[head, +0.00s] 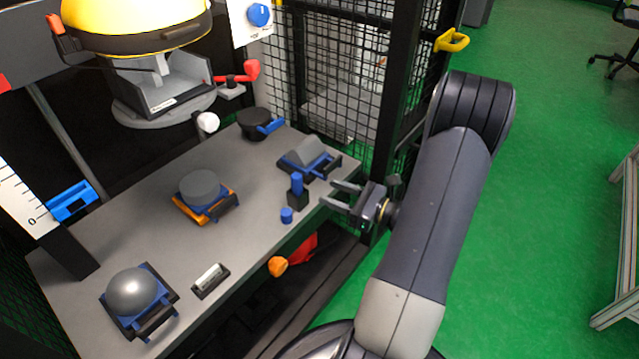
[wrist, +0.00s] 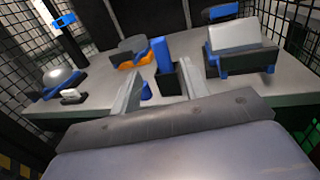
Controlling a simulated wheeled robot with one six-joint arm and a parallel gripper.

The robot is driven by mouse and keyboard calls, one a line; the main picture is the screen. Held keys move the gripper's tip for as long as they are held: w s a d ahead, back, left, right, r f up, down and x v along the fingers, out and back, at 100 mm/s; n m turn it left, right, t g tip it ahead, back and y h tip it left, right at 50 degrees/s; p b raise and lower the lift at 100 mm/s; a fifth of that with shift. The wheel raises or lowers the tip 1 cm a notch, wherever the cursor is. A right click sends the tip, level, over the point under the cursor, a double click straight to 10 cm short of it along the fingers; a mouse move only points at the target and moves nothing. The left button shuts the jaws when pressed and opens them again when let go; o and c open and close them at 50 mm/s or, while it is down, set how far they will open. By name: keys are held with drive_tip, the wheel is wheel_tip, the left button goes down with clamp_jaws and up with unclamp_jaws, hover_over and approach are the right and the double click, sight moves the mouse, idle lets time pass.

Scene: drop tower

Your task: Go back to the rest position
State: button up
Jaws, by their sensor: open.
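My gripper (head: 343,196) is open and empty, near the front right edge of the grey table (head: 245,262). It points left toward a blue peg in a black holder (head: 297,190). In the wrist view my gripper (wrist: 158,92) has its two fingers apart, with the blue peg (wrist: 163,58) showing beyond and between them. I cannot tell from these views whether a finger touches the holder.
On the table are a silver dome (head: 131,289), a grey cylinder on an orange base (head: 200,187), a grey wedge block (head: 306,151) and a black pan-like piece (head: 255,123). A mesh cage (head: 335,90) rises behind. Green floor (head: 545,180) is open at right.

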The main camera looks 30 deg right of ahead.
sight(298, 180)
drive_tip(key=shift+v, duration=0.8)
drive_tip(key=b+x, duration=0.3)
drive_tip(key=x, duration=0.8)
drive_tip(key=shift+w+a, duration=0.3)
drive_tip(key=shift+w+a+f, duration=0.1)
drive_tip(key=shift+w+f, duration=0.1)
drive_tip(key=shift+r, duration=0.25)
drive_tip(key=shift+s, duration=0.15)
